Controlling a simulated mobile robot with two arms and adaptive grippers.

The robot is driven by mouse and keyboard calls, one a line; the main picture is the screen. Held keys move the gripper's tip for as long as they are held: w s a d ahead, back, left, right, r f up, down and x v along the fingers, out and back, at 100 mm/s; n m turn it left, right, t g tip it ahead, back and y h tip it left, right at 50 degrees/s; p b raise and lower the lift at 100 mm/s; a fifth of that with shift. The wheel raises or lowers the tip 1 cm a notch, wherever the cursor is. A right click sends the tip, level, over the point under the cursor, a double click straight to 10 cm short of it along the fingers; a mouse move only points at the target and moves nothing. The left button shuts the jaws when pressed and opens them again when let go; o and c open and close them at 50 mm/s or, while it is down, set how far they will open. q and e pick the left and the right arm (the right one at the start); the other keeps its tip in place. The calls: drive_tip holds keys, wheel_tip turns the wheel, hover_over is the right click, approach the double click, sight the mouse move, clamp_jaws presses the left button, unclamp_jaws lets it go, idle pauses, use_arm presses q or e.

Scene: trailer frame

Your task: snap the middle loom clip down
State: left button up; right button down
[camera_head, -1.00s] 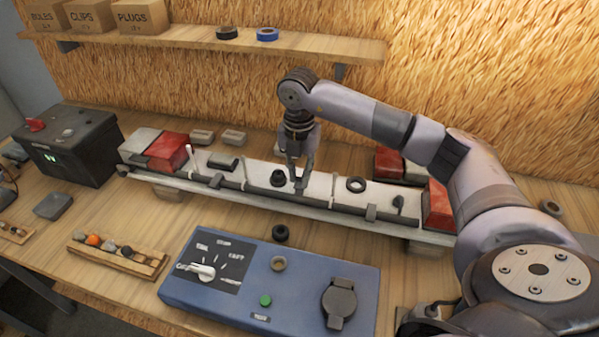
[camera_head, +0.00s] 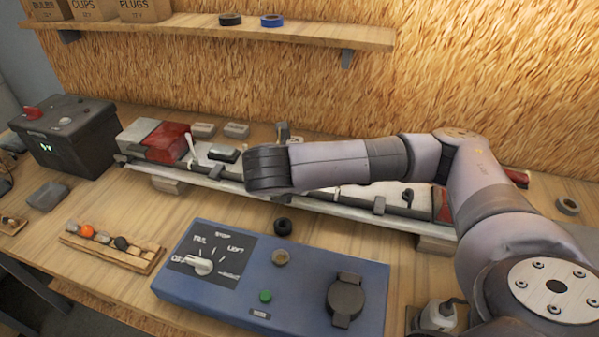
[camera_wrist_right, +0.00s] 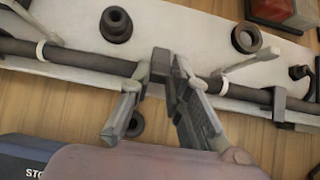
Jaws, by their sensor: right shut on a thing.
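The dark loom (camera_wrist_right: 85,60) runs along the pale trailer rail and shows in the wrist view. The middle loom clip (camera_wrist_right: 162,62), a small dark block on the loom, sits between the fingertips of my right gripper (camera_wrist_right: 160,80), which is shut on it. In the head view my right wrist and forearm hide the middle clip and the fingertips. Another clip (camera_wrist_right: 280,104) is on the loom to the right; it also shows in the head view (camera_head: 380,205). My left gripper is in neither view.
A blue control panel (camera_head: 225,295) with a knob and green button stands in front of the rail. A black grommet (camera_head: 283,227) lies between them. Pale upright straps (camera_wrist_right: 250,62) stick up by the loom. A black battery box (camera_head: 75,140) is at the left.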

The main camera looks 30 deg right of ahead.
drive_tip(key=t+h+p, duration=0.1)
drive_tip(key=p, duration=0.3)
drive_tip(key=s+a+f+t+h+p, duration=0.1)
drive_tip(key=h+p, duration=0.1)
drive_tip(key=p, duration=0.2)
drive_tip(key=a+f+t+h+p, duration=0.1)
drive_tip(key=t+p, duration=0.1)
drive_tip(key=p, duration=0.3)
drive_tip(key=shift+s+f+h, duration=0.25)
drive_tip(key=shift+s+h, duration=0.05)
drive_tip(key=shift+f, duration=0.15)
drive_tip(key=c, duration=1.5)
unclamp_jaws()
wheel_tip(320, 180, up, 10)
